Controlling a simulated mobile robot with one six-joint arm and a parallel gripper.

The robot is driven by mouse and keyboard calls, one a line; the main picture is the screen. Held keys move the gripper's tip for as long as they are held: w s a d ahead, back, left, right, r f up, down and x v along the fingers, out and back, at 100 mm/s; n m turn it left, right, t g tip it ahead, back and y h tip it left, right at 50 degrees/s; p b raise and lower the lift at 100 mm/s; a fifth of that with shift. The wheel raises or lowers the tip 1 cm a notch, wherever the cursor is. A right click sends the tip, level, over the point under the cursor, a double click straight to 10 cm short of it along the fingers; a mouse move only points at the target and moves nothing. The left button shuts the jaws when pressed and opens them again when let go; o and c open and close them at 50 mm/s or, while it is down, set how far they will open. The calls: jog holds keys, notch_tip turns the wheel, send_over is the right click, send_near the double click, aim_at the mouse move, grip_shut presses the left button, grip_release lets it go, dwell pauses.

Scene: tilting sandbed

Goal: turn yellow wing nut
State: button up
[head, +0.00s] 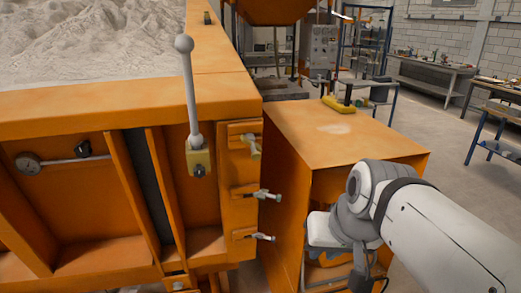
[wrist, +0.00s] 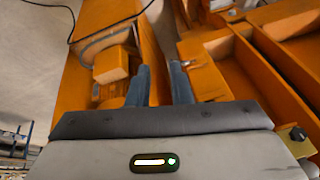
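A small yellowish wing nut (head: 254,146) sits at the top of the orange end plate of the sandbed frame, in the head view. Two paler wing nuts, an upper one (head: 264,195) and a lower one (head: 262,237), stick out below it. In the wrist view my gripper (wrist: 160,70) has its two dark fingers apart, with nothing held between them. A pale metal fitting (wrist: 190,63) shows just beside the right fingertip; I cannot tell which wing nut it is. In the head view my arm's wrist is right of the plate, and the fingers are hidden.
An orange cabinet (head: 345,140) stands close to the right of the sandbed frame (head: 100,105), leaving a narrow gap. A lever with a ball knob (head: 184,45) rises from a yellow block (head: 199,158) on the frame. Open floor lies right of the cabinet.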

jog(key=w+r+t+y+b, duration=0.1)
jog(key=w+r+b, duration=0.1)
jog(key=w+r, duration=0.1)
jog(key=w+r+t+y+b, duration=0.1)
jog(key=w+r+b, duration=0.1)
jog(key=w+r, duration=0.1)
jog(key=w+a+r+m+y+b, duration=0.1)
jog(key=w+r+y+b, duration=0.1)
jog(key=w+r, duration=0.1)
jog(key=shift+w+t, duration=0.4)
jog(key=shift+w, duration=0.25)
grip_shut()
jog(key=w+r+n+t+y+b, duration=0.1)
jog(key=w+r+t+y+b, duration=0.25)
jog(key=r, duration=0.65)
jog(key=g+p, duration=0.1)
jog(key=p, duration=0.2)
send_near(257, 143)
jog(key=w+r, duration=0.1)
jog(key=w, duration=0.3)
jog(key=shift+h, duration=0.25)
jog(key=a+f, duration=0.3)
jog(key=shift+a+f, duration=0.15)
jog(key=shift+a, duration=0.15)
